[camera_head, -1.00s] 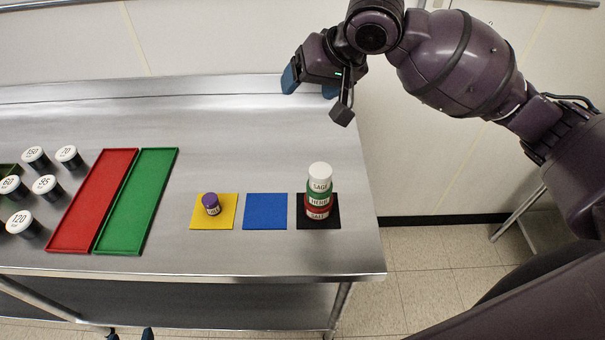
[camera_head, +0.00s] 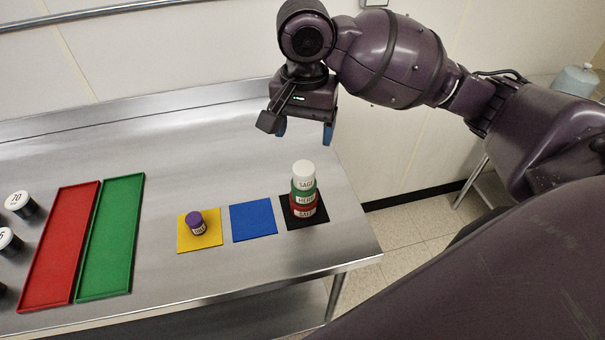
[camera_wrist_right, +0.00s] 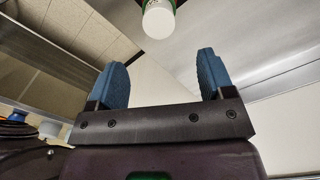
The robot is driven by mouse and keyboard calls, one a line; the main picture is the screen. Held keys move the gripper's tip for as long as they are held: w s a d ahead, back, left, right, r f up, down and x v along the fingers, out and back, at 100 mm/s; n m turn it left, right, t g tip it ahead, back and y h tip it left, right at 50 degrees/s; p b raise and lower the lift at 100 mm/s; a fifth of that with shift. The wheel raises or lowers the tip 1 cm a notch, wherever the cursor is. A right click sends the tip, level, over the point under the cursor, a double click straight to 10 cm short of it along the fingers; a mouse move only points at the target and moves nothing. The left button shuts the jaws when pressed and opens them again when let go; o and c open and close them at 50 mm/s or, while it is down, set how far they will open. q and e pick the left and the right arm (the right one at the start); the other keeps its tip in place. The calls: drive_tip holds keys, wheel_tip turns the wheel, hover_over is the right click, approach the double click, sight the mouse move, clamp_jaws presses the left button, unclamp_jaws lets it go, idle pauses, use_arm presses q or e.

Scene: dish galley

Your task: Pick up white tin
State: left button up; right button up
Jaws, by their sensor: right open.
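The white tin (camera_head: 303,172), labelled SAGE, is on top of a stack on the black mat (camera_head: 301,222). Under it are a green tin (camera_head: 303,190) labelled HERB and a red tin (camera_head: 303,207). My right gripper (camera_head: 305,132) is above and behind the stack, apart from it, with its blue fingers apart and empty. In the right wrist view, the white tin (camera_wrist_right: 158,22) shows at the top, beyond the open fingers (camera_wrist_right: 163,75). My left gripper is not in view.
A purple tin (camera_head: 195,222) stands on the yellow mat (camera_head: 186,243). The blue mat (camera_head: 253,222) is empty. Red (camera_head: 57,250) and green (camera_head: 110,240) trays lie empty to the left, beside several white-lidded dark jars (camera_head: 20,203). The table's right edge is near the stack.

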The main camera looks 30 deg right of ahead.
sight(304, 167)
wheel_tip(304, 167, down, 4)
drive_tip(key=shift+b, duration=0.45)
drive_tip(key=shift+f, duration=0.75)
wheel_tip(304, 167, down, 4)
drive_tip(key=shift+s+f+b, duration=0.15)
drive_tip(key=shift+f+b, duration=0.1)
drive_tip(key=shift+b, duration=0.5)
drive_tip(key=shift+r, duration=0.1)
drive_tip(key=shift+c, duration=0.8)
drive_tip(key=c, duration=0.9)
